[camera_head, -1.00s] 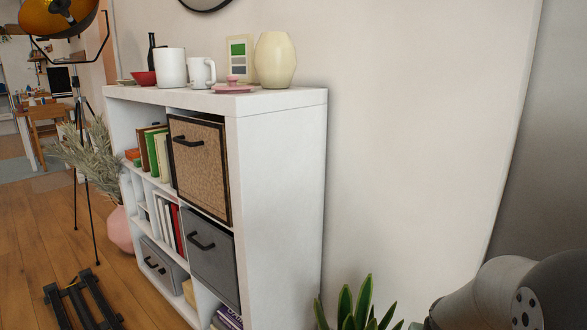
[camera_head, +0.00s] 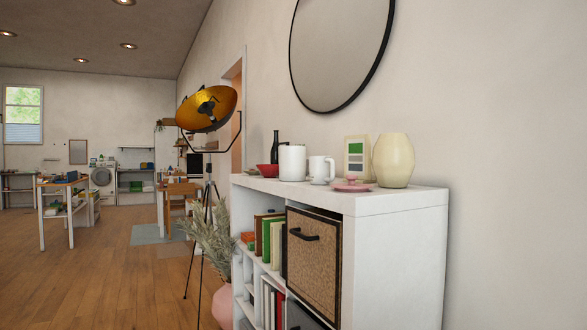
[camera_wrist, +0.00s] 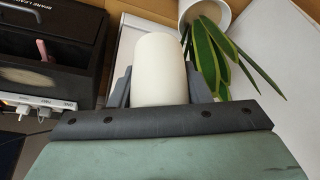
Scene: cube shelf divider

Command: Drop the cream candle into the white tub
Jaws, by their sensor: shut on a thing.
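The cream candle (camera_wrist: 160,70) is a smooth, pale cylinder in the wrist view. My gripper (camera_wrist: 160,88) is shut on it, with a grey finger on each side. The candle's lower end is hidden behind the gripper body. In the head view, a plain white cylindrical vessel (camera_head: 292,163) stands upright on top of the white shelf; it looks like the white tub, but its inside is not visible. My gripper is not in the head view, so its distance from the vessel cannot be told.
The wrist view shows a potted plant (camera_wrist: 218,55) beside the candle and a dark box (camera_wrist: 45,50) at left.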

